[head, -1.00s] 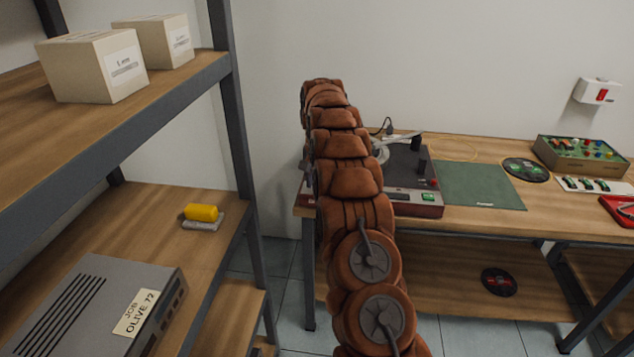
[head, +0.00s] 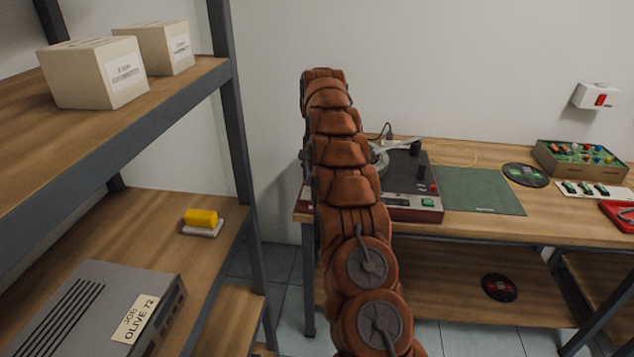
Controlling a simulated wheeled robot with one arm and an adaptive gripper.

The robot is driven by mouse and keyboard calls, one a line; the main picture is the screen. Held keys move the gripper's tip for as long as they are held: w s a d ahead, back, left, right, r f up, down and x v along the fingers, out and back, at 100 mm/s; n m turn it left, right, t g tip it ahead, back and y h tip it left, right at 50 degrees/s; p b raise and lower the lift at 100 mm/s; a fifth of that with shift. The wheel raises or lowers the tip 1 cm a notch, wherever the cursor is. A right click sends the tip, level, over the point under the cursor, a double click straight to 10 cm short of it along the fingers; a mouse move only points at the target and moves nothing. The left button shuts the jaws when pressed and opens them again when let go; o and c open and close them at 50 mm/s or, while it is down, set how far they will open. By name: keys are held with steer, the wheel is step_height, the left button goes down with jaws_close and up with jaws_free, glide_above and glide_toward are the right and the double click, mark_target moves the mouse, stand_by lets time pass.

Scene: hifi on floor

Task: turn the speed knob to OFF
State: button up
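A dark turntable-like machine (head: 408,178) sits at the left end of the wooden workbench. It has a silver tone arm at the back, a black upright part, a small red button and a green switch on its front panel. My arm reaches out over the machine's left part and hides much of it. No speed knob can be made out; it may be behind my arm or too small to tell. My gripper is hidden behind my own arm, so its fingers do not show.
A shelf rack (head: 232,120) stands close on the left. A white wall box (head: 597,96) with a red switch hangs above.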

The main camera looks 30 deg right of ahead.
steer(key=shift+r, duration=1.25)
steer(key=shift+a+r, duration=0.25)
steer(key=shift+a, duration=0.05)
steer(key=s+a+r+n+p, duration=0.1)
steer(key=s+a+r+n, duration=0.3)
steer(key=s+a, duration=0.55)
steer(key=s+a+r+n, duration=0.2)
steer(key=s+a+r, duration=0.3)
steer(key=s+a, duration=0.45)
steer(key=s+a+f+n, duration=0.1)
steer(key=s+a+f, duration=0.1)
steer(key=s, duration=0.7)
steer(key=s+a+f+n+g+p, duration=0.1)
steer(key=s+a, duration=0.3)
steer(key=s, duration=0.6)
steer(key=s+a+f+n, duration=0.2)
steer(key=s+a+f, duration=0.1)
steer(key=s, duration=0.7)
steer(key=shift+f+g, duration=0.2)
steer(key=shift+g, duration=0.2)
